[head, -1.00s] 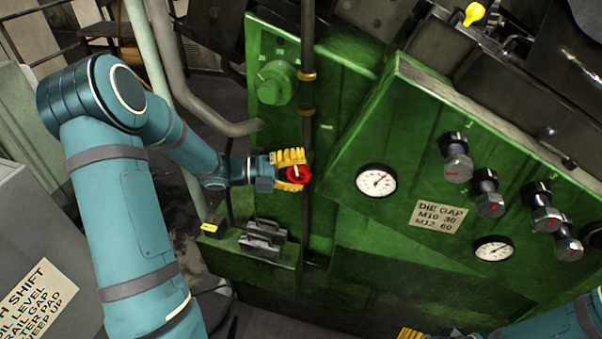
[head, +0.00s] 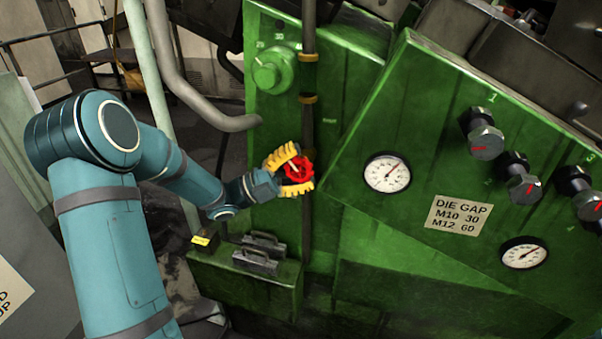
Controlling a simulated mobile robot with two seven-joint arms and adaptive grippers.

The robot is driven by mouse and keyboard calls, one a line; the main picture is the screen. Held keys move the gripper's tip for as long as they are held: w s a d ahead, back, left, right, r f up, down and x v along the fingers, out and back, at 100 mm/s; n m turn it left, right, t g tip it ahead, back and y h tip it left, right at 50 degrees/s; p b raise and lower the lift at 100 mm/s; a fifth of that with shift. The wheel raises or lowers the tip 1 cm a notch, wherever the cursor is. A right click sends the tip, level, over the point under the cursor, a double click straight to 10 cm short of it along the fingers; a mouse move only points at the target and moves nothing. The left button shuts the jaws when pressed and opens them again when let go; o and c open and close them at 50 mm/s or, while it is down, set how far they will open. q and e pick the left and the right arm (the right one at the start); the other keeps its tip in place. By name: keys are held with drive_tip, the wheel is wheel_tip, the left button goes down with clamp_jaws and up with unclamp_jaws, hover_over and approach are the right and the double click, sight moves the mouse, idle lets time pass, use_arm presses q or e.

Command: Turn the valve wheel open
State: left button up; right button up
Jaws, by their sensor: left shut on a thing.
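The red valve wheel (head: 300,170) sits on the dark vertical pipe (head: 308,120) in front of the green machine panel. My left gripper (head: 290,172) has its yellow fingers around the wheel, one above and one below, shut on it. The fingers are tilted, and they hide part of the wheel's left side. My right gripper is out of the picture.
A green knob (head: 272,72) is at the upper left of the panel. Right of the wheel are a white gauge (head: 387,172), a DIE GAP label (head: 458,215), a second gauge (head: 523,253) and several bolt-headed knobs. Metal blocks (head: 256,260) lie on a green ledge below my wrist.

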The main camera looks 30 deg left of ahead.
use_arm(q)
drive_tip(key=shift+f, duration=0.15)
drive_tip(key=o, duration=1.2)
drive_tip(key=v, duration=1.2)
drive_tip(key=shift+s, duration=0.1)
